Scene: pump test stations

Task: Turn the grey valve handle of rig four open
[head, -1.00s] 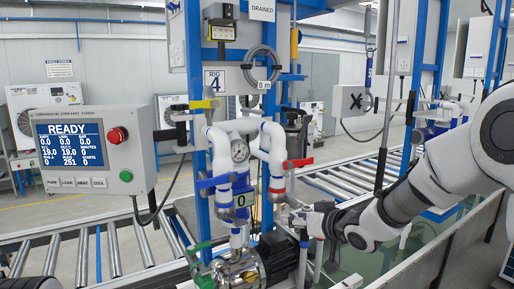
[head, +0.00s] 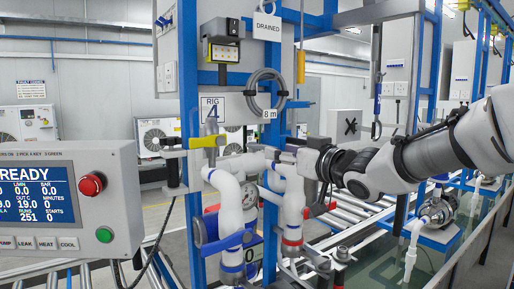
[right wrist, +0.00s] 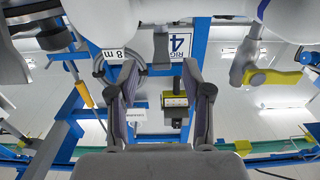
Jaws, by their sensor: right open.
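Rig four is marked by its sign (head: 213,108) on the blue frame. White pipes (head: 228,205) stand below it, with a yellow handle (head: 208,141) at upper left, a blue handle (head: 222,243) lower down and a red handle (head: 320,208) at right. My right gripper (head: 270,156) is at the upper pipes, coming from the right. In the right wrist view its fingers (right wrist: 147,75) are apart, with nothing held between them. My left gripper is not in view.
A control panel (head: 62,200) reading READY stands at left. A coiled grey hose (head: 266,95) and a DRAINED tag (head: 266,22) hang above the gripper. A roller conveyor (head: 350,235) runs behind at right. White pipes (right wrist: 195,10) pass close by the wrist camera.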

